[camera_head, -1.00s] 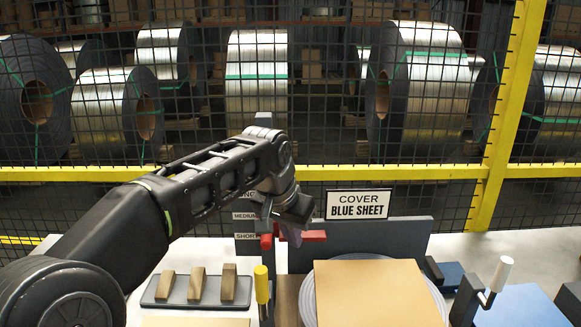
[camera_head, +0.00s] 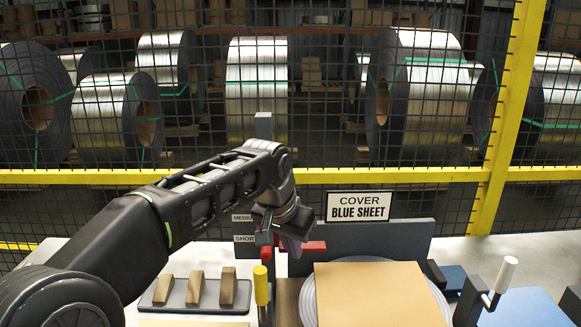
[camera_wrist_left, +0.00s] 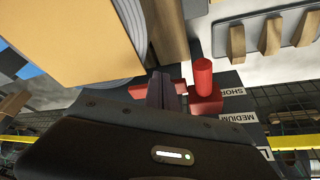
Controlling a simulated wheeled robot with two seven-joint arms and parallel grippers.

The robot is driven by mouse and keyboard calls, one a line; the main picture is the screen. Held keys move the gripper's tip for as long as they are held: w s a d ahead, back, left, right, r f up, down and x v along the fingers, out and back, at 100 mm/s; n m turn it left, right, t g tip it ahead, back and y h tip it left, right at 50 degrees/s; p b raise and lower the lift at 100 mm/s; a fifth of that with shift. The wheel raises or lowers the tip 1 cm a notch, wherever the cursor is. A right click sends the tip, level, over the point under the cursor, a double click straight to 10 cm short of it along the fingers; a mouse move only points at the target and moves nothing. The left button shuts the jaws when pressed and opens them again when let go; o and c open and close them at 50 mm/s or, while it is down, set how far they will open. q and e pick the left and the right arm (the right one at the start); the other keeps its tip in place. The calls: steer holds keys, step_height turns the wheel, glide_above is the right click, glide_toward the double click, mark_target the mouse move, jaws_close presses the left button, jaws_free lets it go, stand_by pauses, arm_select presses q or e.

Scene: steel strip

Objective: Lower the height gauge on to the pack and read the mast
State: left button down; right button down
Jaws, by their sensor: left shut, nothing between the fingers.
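The height gauge has a grey upright mast (camera_head: 264,126) and a red slider with a red knob (camera_head: 265,243) and a red arm (camera_head: 314,247) reaching right. The red knob also shows in the wrist view (camera_wrist_left: 203,75). The pack, topped by a tan sheet (camera_head: 375,290), lies on a round grey plate right of the mast. My left gripper (camera_head: 292,246) is shut and empty, pointing down at the red arm; I cannot tell whether it touches. Its dark fingers (camera_wrist_left: 163,92) lie between the knob and the arm's outer end. My right gripper is out of view.
A grey plate marked MEDIUM and SHORT (camera_head: 243,238) stands behind the gauge. A tray of wooden wedges (camera_head: 196,290) and a yellow handle (camera_head: 262,285) are at left. A white-handled crank (camera_head: 497,280) is at right. A mesh fence (camera_head: 330,172) closes the back.

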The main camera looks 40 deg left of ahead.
arm_select(q)
steer(key=shift+f+b, duration=1.45)
steer(key=shift+f, duration=0.55)
steer(key=shift+r, duration=0.2)
step_height(320, 180, up, 8)
steer(key=p, duration=0.7)
steer(key=shift+f, duration=0.15)
